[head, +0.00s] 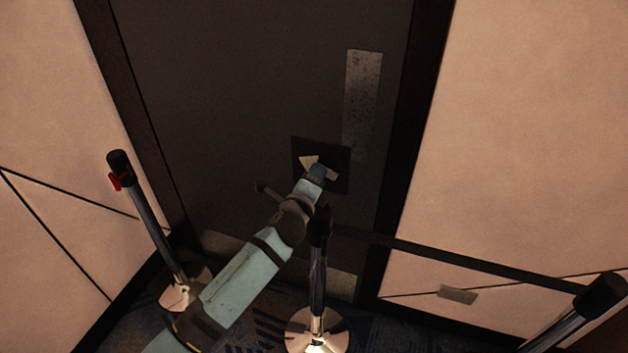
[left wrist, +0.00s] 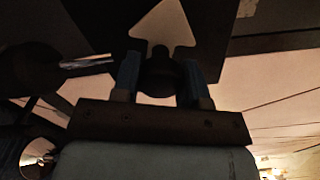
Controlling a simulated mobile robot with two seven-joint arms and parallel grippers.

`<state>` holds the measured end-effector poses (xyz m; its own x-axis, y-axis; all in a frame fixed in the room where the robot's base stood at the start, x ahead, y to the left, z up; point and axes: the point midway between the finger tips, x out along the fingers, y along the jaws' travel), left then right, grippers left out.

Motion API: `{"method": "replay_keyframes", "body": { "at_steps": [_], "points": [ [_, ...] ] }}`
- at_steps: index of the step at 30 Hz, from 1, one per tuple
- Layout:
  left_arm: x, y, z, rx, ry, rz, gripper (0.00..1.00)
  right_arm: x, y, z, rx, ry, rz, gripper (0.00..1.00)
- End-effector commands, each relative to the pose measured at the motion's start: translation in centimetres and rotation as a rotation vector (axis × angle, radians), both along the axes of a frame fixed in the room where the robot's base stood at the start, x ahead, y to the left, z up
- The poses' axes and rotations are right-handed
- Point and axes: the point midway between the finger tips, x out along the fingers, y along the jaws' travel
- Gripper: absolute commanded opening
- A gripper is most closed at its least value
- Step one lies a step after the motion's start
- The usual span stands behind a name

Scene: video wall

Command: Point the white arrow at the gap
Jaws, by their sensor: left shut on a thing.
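The white arrow (head: 307,161) is on a dark square plate (head: 340,154) on a dark door, and its head points to the upper left in the head view. In the left wrist view the arrow (left wrist: 165,22) shows as a pale arrowhead pointing up. My left gripper (head: 318,172) is at the plate, in front of the arrow, hiding part of it. Its blue fingers (left wrist: 160,80) are shut on a dark knob (left wrist: 159,62) at the arrow. The gap appears as the unbelted space between the left post (head: 154,228) and the middle post (head: 317,270).
A black belt (head: 450,257) runs from the middle post to the right post (head: 597,297). The left post has a red part near its top. A grey strip (head: 361,95) is on the door above the plate. Pale walls flank the door. My left arm passes between the left and middle posts.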

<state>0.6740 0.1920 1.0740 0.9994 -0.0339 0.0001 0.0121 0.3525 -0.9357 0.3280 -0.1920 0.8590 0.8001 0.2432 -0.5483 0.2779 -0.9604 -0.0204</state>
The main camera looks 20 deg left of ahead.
Motion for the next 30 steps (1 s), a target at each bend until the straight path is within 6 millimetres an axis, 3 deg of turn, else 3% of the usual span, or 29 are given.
{"method": "replay_keyframes", "body": {
  "at_steps": [12, 30],
  "points": [
    [-0.02, -0.05, -0.02, -0.278, 0.010, 0.000, 0.16, -0.02, -0.16, -0.66, -0.003, 0.002, -0.002, 0.45],
    [-0.01, -0.07, 0.07, -0.362, 0.013, -0.001, 0.16, 0.00, -0.17, -0.69, -0.003, 0.001, -0.002, 0.45]
  ]
}}
